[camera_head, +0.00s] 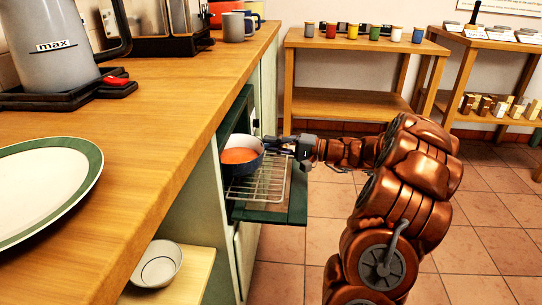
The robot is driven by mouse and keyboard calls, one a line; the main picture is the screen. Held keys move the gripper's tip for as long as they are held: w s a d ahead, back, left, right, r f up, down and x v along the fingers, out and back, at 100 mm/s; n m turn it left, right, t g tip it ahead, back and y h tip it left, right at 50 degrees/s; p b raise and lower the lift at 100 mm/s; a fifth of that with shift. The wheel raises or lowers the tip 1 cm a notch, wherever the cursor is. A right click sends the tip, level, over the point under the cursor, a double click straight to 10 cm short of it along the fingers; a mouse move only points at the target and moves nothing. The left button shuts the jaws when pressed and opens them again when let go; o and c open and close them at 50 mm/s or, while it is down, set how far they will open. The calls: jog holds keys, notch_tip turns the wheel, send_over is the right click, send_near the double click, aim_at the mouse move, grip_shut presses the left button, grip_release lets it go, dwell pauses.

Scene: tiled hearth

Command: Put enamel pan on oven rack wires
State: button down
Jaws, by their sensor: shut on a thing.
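The enamel pan (241,157) has a dark blue outside, a pale inside and something orange in it. It is over the back part of the oven rack wires (262,186), at the oven opening. I cannot tell whether it touches the wires. My gripper (281,144) is at the pan's right side, shut on the pan. Its fingertips are small and partly hidden. The rack lies above the lowered dark green oven door (285,214).
A wooden counter (190,110) runs along the left, with a kettle (58,45) and a green-rimmed plate (45,190). A white bowl (158,264) sits on a lower shelf. Wooden shelves (350,45) with small jars stand behind. Tiled floor (480,240) is clear at right.

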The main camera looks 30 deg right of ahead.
aim_at(254, 151)
jog(key=shift+w+f, duration=0.3)
jog(key=shift+f, duration=0.05)
notch_tip(254, 151, down, 3)
jog(key=shift+r+b, duration=0.1)
jog(key=shift+b, duration=1)
jog(key=c, duration=1.2)
grip_release()
jog(key=shift+s, duration=0.1)
jog(key=shift+s+d, duration=0.2)
jog(key=p+v, duration=0.3)
jog(key=v, duration=0.8)
jog(key=shift+s+d+p, duration=0.15)
jog(key=shift+p, duration=0.2)
